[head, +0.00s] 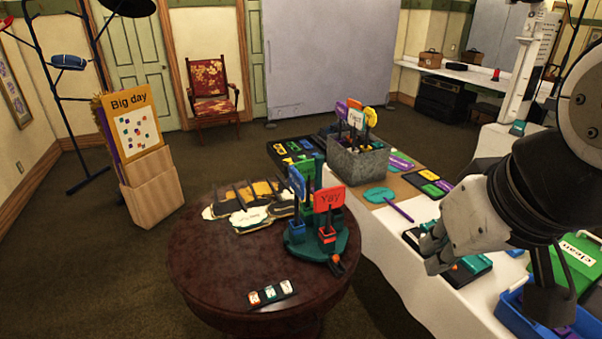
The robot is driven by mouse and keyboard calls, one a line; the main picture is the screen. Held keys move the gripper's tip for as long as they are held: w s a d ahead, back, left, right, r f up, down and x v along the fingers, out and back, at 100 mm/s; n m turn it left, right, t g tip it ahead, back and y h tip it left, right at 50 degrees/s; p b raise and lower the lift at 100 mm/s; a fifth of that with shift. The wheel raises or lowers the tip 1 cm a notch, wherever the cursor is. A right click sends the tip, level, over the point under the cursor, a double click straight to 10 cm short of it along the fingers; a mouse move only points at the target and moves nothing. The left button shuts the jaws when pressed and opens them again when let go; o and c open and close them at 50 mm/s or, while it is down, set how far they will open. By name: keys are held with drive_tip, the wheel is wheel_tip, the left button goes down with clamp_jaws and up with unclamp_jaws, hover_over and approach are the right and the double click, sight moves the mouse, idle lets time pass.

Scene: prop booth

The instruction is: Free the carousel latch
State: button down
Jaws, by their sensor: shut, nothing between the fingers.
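A dark green carousel (312,247) stands on the round table, near its right edge. It bears several small coloured holders with upright signs, among them a red "Yay" sign (329,199) and a blue sign (297,183). A small orange-and-dark part (337,263), which may be the latch, sits at the carousel's front right edge. It is too small to tell its state. My gripper (433,254) is to the right of the carousel, over the white-covered table and apart from the carousel. It is shut and holds nothing. It partly hides a dark tray with green pieces.
The round brown table (215,290) also bears white-and-yellow cut-outs (248,208) and a small strip with tiles (270,294). The white-covered table (400,285) holds a grey bin (356,160) of signs, a purple pen (398,209) and a blue crate (510,310).

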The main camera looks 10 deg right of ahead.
drive_tip(key=shift+w, duration=0.15)
drive_tip(key=m+g+h+b, duration=0.2)
drive_tip(key=m+b, duration=0.3)
drive_tip(key=b, duration=1.8)
hover_over(340, 252)
drive_tip(key=s+a, duration=0.2)
drive_tip(key=s, duration=0.2)
wheel_tip(340, 252, down, 40)
drive_tip(key=shift+s+f, duration=0.15)
drive_tip(key=shift+f, duration=0.05)
drive_tip(key=b+x, duration=0.2)
drive_tip(key=x, duration=0.8)
drive_tip(key=shift+a, duration=0.15)
drive_tip(key=shift+s, duration=0.1)
